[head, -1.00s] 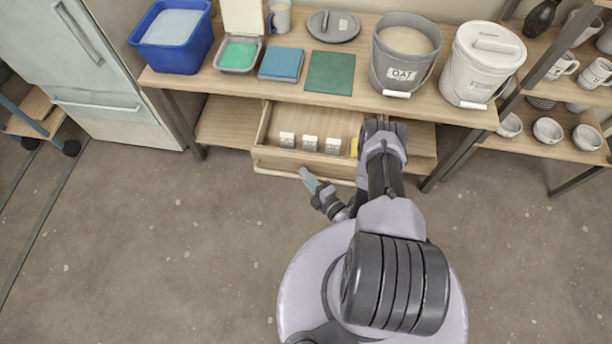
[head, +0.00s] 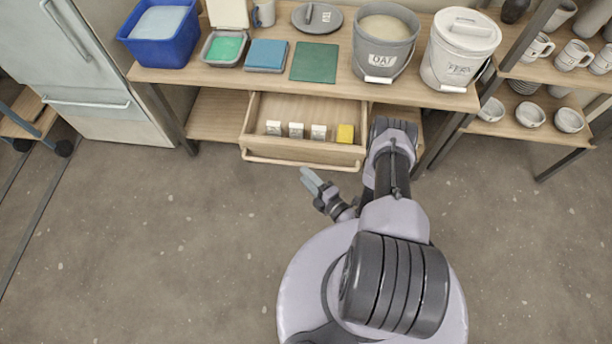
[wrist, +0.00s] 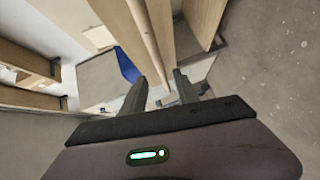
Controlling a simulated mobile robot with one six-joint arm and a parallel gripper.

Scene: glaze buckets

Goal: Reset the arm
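My arm reaches forward from my base and folds back down. My gripper (head: 312,182) hangs over the floor just in front of the open drawer (head: 300,160), apart from it. In the wrist view my gripper (wrist: 159,78) shows two dark fingers spread apart, with nothing seen held between them. The pale drawer front runs close beyond the fingers there.
Bowls and mugs fill the right shelf. The floor (head: 150,250) is clear.

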